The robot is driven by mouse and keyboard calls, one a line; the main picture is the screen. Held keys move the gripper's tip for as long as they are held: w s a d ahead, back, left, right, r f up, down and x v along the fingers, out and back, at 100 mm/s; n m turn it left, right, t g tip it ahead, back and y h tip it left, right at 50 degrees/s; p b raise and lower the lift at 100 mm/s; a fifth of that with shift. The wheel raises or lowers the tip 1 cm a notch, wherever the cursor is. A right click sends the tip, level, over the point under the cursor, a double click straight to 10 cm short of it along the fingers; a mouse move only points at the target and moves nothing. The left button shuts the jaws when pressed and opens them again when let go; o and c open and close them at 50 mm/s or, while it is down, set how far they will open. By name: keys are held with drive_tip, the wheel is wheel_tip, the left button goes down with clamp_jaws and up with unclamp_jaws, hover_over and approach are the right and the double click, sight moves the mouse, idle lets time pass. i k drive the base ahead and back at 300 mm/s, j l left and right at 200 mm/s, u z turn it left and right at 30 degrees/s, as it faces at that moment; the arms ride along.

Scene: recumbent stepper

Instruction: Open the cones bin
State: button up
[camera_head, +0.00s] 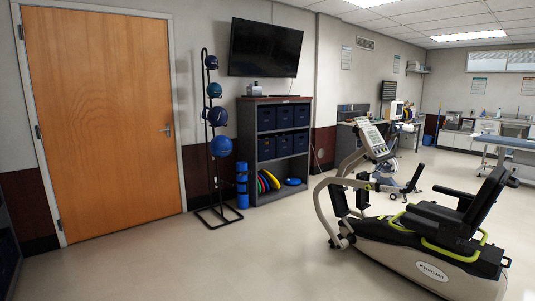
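A dark shelf unit (312,128) with a brown-red top stands against the wall, left of centre. Several dark blue bins (284,117) sit in two rows on its upper and middle shelves. They look alike and any labels are too small to read, so I cannot tell which one is the cones bin. All the bins I see appear pushed in. My gripper is not in view.
A ball rack (219,147) and blue foam rollers (242,186) stand left of the shelf. A recumbent stepper (428,267) fills the right foreground. Floor (250,250) in front of the shelf is clear. A closed wooden door (105,120) is at left.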

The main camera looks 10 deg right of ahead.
sight(266, 152)
drive_tip(key=i+z, duration=0.15)
drive_tip(key=i, duration=6.95)
drive_tip(key=i+z, duration=0.15)
drive_tip(key=i, duration=1)
drive_tip(key=j, duration=0.1)
